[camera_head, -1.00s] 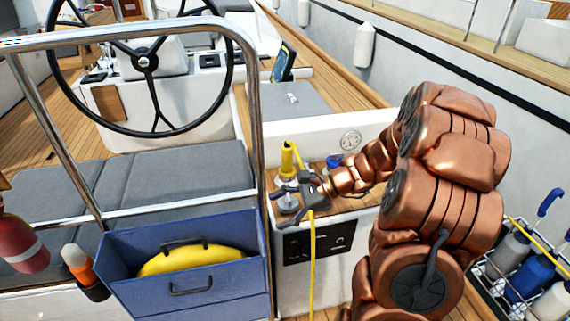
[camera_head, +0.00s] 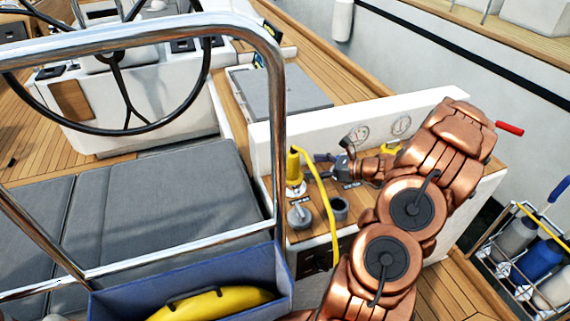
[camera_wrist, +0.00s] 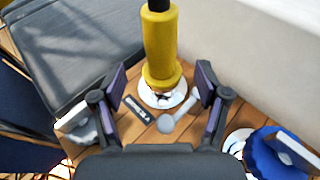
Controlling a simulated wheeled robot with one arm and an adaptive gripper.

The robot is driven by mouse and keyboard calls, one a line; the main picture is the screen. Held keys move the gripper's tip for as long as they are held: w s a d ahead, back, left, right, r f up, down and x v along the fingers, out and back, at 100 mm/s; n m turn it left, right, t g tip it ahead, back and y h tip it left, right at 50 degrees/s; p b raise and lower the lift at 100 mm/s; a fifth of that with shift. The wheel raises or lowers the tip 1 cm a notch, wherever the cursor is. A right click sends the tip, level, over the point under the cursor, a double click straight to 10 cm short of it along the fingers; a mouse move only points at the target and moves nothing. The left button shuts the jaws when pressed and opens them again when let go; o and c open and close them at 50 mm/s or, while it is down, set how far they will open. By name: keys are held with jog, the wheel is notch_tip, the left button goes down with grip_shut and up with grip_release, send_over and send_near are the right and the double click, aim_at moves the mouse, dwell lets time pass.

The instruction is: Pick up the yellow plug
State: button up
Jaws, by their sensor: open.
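The yellow plug (camera_head: 293,167) stands upright on a white round base on the wooden console top, with a yellow cable (camera_head: 328,208) arching off it and down the console front. In the wrist view the plug (camera_wrist: 160,45) is ahead of my gripper, centred in the gap between the fingers; its dark top end is cut by the frame edge. My gripper (camera_head: 324,161) is just to the right of the plug in the head view, open and empty. Its two fingers (camera_wrist: 160,80) show spread apart in the wrist view.
A grey round fitting (camera_head: 300,215) and a dark cup-like fitting (camera_head: 339,208) stand near the plug. A blue cap (camera_wrist: 270,157) is close to the right finger. A white upright panel with gauges (camera_head: 358,133) is behind. A steel rail (camera_head: 277,130) and blue box (camera_head: 270,267) are left.

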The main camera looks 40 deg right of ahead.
aim_at(293, 163)
jog(key=x, duration=0.2)
jog(key=p+x, duration=0.1)
jog(key=x, duration=0.1)
jog(key=p+x, duration=0.1)
jog(key=x, duration=0.1)
jog(key=shift+w+a+r, duration=0.25)
jog(key=shift+w, duration=0.1)
jog(key=shift+w+a+f+p, duration=0.25)
jog(key=shift+w+p, duration=0.1)
jog(key=shift+w, duration=0.15)
jog(key=shift+c, duration=0.2)
grip_shut()
